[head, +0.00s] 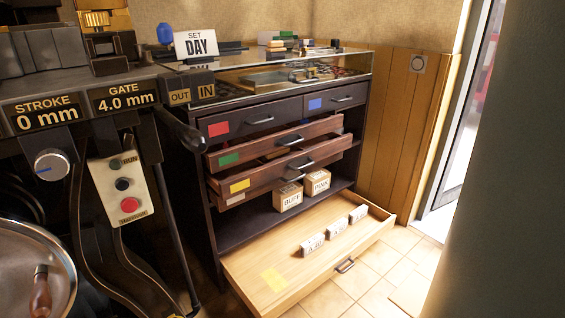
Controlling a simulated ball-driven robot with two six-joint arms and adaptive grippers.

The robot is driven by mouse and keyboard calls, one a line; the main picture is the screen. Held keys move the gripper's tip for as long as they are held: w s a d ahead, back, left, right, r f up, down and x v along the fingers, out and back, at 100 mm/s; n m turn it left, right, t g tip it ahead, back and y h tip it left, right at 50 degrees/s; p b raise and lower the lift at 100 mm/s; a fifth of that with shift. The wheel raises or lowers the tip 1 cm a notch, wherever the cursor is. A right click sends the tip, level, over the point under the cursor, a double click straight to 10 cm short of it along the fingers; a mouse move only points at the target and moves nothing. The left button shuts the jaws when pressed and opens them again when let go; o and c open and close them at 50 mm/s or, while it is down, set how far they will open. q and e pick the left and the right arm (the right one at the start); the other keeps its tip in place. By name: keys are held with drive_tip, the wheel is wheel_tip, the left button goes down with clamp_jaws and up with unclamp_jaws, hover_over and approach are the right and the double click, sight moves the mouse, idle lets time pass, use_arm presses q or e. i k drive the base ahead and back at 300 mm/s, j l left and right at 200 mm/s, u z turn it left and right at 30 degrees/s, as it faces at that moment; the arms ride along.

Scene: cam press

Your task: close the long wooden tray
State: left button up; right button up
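The long wooden tray (240,262) is a pale, shallow drawer at the bottom of the dark cabinet. It is pulled well out over the tiled floor. Its dark handle (345,265) is on the front edge. A yellow patch (273,279) lies on its bare floor at the left. Three small white labelled boxes (337,228) stand in a row in it, towards the right. Neither of my grippers shows in the head view.
Drawers with green (229,159) and yellow (240,185) tags stick out above the tray. Boxes marked BUFF (288,198) and PINK (317,184) stand on the shelf. A press with a control box (121,187) crowds the left. Tiled floor (385,268) is clear at front right.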

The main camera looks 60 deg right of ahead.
sight(268, 272)
drive_tip(key=z, duration=2.4)
drive_tip(key=i+l, duration=0.1)
drive_tip(key=l, duration=0.3)
drive_tip(key=i+l+u, duration=0.1)
drive_tip(key=l, duration=0.35)
